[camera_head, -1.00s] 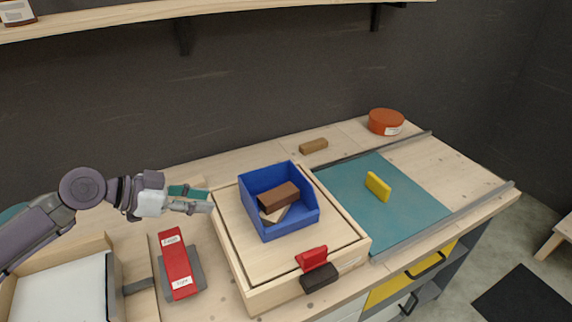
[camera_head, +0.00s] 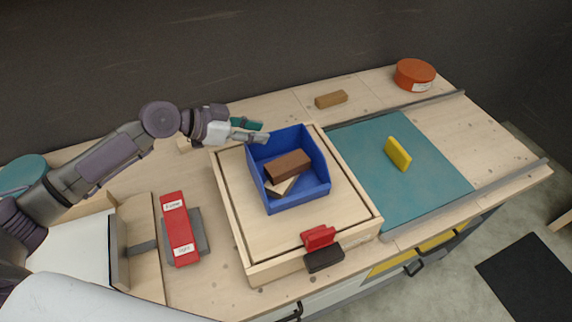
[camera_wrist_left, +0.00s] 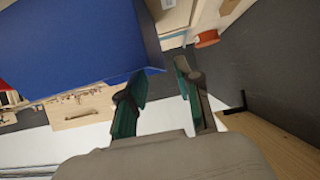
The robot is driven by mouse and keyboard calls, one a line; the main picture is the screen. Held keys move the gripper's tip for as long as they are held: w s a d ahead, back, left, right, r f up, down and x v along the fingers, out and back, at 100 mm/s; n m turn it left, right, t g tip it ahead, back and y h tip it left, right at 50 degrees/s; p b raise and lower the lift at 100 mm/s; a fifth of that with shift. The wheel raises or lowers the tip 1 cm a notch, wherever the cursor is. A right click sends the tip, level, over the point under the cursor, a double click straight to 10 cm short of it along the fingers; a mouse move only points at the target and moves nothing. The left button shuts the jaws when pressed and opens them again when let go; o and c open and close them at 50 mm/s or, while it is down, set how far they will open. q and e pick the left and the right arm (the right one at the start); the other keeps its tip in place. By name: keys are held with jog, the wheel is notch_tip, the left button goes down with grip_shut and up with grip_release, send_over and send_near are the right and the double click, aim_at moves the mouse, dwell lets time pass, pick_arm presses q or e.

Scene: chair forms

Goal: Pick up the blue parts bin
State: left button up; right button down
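The blue parts bin (camera_head: 308,191) sits on a light wooden box (camera_head: 240,225) on the bench. It is open on top and holds a brown block (camera_head: 287,166) and a pale piece (camera_head: 281,186). My left gripper (camera_head: 266,131) is at the bin's back left corner, fingers pointing right. In the left wrist view the gripper's fingers (camera_wrist_left: 162,74) are apart with nothing clearly between them. The bin (camera_wrist_left: 75,45) fills the upper left there, its corner close to the fingertips. I cannot tell whether they touch. My right gripper is not in view.
A red tool (camera_head: 179,228) lies on a grey block left of the box. Red and black clips (camera_head: 320,237) sit at the box's front edge. A teal mat (camera_head: 410,185) with a yellow block (camera_head: 397,153) lies right, between metal rails. A round orange container (camera_head: 414,74) stands behind.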

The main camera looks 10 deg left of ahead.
aim_at(274, 134)
pick_arm(q)
jog(key=shift+w+d, duration=0.15)
jog(key=shift+d, duration=0.05)
jog(key=p+x, duration=0.2)
jog(key=x, duration=0.2)
jog(key=shift+d+f+p, duration=0.15)
jog(key=shift+p, duration=0.15)
jog(key=shift+w+d+f, duration=0.15)
jog(key=shift+w+f, duration=0.05)
jog(key=shift+f, duration=0.05)
jog(key=shift+c, duration=0.8)
grip_shut()
jog(key=shift+r, duration=0.1)
